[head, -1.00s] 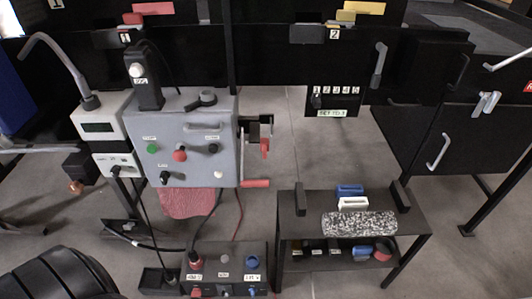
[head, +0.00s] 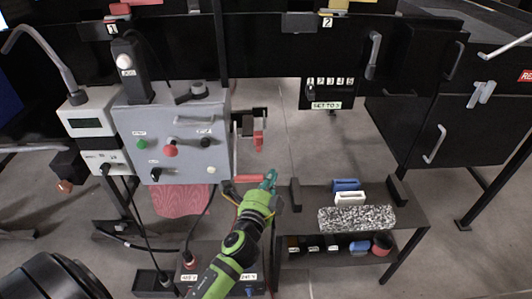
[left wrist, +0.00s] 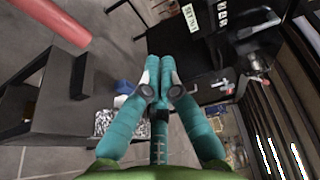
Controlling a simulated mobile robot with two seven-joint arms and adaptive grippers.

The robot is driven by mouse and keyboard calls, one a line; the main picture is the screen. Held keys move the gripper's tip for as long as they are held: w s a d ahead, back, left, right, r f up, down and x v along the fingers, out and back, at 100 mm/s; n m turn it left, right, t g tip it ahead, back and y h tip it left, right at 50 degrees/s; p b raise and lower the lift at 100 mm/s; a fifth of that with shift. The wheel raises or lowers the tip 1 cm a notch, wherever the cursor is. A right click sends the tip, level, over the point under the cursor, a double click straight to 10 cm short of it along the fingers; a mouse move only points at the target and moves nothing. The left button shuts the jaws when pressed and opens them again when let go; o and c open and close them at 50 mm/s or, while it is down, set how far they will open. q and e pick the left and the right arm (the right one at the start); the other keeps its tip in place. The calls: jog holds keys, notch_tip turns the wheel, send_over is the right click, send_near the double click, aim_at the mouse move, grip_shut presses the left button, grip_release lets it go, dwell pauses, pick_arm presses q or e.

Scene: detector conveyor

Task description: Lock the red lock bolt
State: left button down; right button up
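A grey control box (head: 180,120) stands at left in the head view. On its right side a black bracket (head: 243,124) carries a hanging red piece (head: 258,141). A red horizontal bar (head: 247,178) sticks out below it. I cannot tell which red part is the lock bolt. My left gripper (head: 270,178) is just right of the red bar's end, apparently in front of it; contact cannot be told. In the left wrist view its teal fingers (left wrist: 161,62) meet at the tips with nothing between them. A red bar (left wrist: 55,22) shows there at upper left, clear of the fingers. My right gripper is out of view.
A two-level black bench (head: 410,210) stands at right with blue and white holders and a speckled block (head: 356,218). A panel marked "SET TO 3" (head: 326,92) is behind. My left forearm covers part of the low switch box (head: 185,272). Cables hang below the grey box.

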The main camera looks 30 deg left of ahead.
pick_arm(q)
jog(key=shift+a+r, duration=0.1)
jog(key=shift+r, duration=0.6)
jog(key=w+a+p, duration=0.1)
jog(key=w+a, duration=0.4)
jog(key=w, duration=0.2)
jog(key=shift+w+a+p, duration=0.25)
jog(key=shift+w+p, duration=0.1)
jog(key=shift+a, duration=0.1)
